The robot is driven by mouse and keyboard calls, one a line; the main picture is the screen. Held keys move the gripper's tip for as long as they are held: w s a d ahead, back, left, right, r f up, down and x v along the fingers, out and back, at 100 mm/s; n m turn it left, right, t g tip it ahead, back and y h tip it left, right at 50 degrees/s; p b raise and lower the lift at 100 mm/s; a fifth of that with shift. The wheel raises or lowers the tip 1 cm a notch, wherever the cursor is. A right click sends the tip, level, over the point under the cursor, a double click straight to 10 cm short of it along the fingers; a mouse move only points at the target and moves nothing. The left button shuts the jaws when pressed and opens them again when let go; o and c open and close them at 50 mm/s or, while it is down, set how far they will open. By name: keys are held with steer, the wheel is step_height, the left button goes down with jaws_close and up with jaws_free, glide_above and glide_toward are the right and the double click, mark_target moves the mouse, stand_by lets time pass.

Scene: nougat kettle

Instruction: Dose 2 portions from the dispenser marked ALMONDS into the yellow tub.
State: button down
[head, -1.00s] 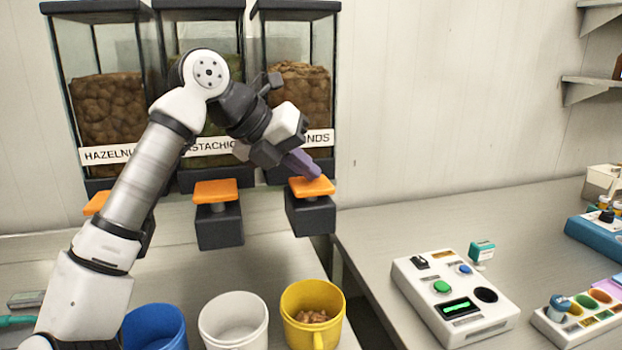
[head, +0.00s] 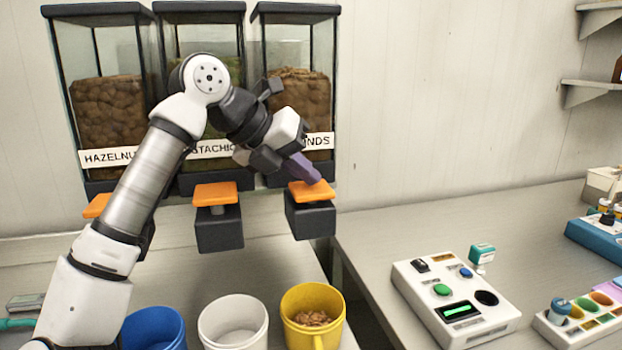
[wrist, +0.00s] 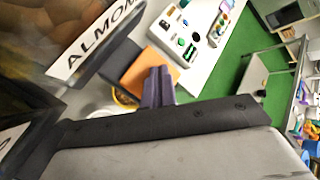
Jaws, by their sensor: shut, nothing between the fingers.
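The dispenser marked ALMONDS (head: 298,97) is the rightmost of three; its label is partly hidden by my gripper in the head view and partly legible in the wrist view (wrist: 97,38). Its orange press plate (head: 312,192) sits above a dark outlet block (head: 311,221); the plate also shows in the wrist view (wrist: 153,62). My gripper (head: 309,174) is shut and empty, its purple fingertips (wrist: 158,84) on the top of that plate, seemingly touching it. The yellow tub (head: 327,334) stands below the outlet and holds some brown nuts (head: 313,318).
The HAZELNUTS dispenser (head: 107,114) and a pistachio dispenser (head: 210,150) stand to the left. A white tub (head: 232,337) and a blue tub (head: 154,331) stand left of the yellow one. A white button console (head: 456,297) is on the right-hand counter.

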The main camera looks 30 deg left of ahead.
mark_target(305, 188)
steer(key=shift+r+p, duration=0.85)
steer(key=shift+r, duration=0.35)
step_height(305, 188, up, 5)
steer(key=p, duration=0.4)
stand_by(0.9)
